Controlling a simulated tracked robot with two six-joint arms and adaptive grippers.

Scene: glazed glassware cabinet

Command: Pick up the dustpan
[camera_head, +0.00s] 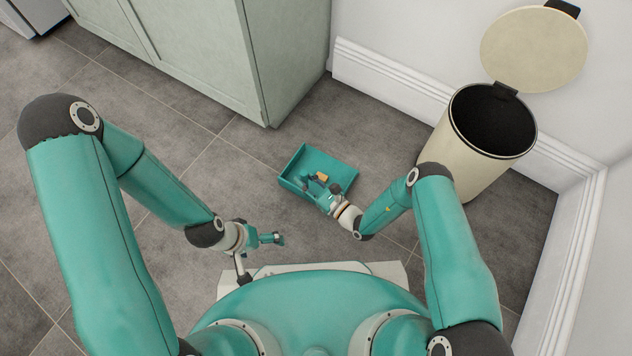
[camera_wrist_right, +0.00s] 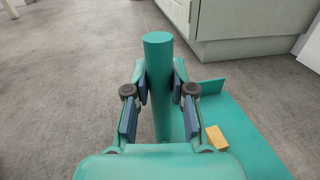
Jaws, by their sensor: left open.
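The teal dustpan (camera_head: 340,166) lies on the floor in front of the cabinet, and its flat pan (camera_wrist_right: 250,135) shows at the right of the right wrist view. Its upright round teal handle (camera_wrist_right: 158,75) stands between the fingers of my right gripper (camera_wrist_right: 159,88). The pads lie against both sides of the handle. In the head view my right gripper (camera_head: 316,187) is over the pan and hides part of it. An orange-yellow block (camera_wrist_right: 217,138) lies in the pan. My left gripper (camera_head: 277,238) is open and empty, lower left of the dustpan.
A cream bin (camera_head: 470,165) with its lid (camera_head: 534,50) raised stands right of the dustpan by the wall. A pale green cabinet (camera_head: 220,55) stands behind it. White skirting (camera_head: 390,85) runs along the wall. The tiled floor left of the dustpan is clear.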

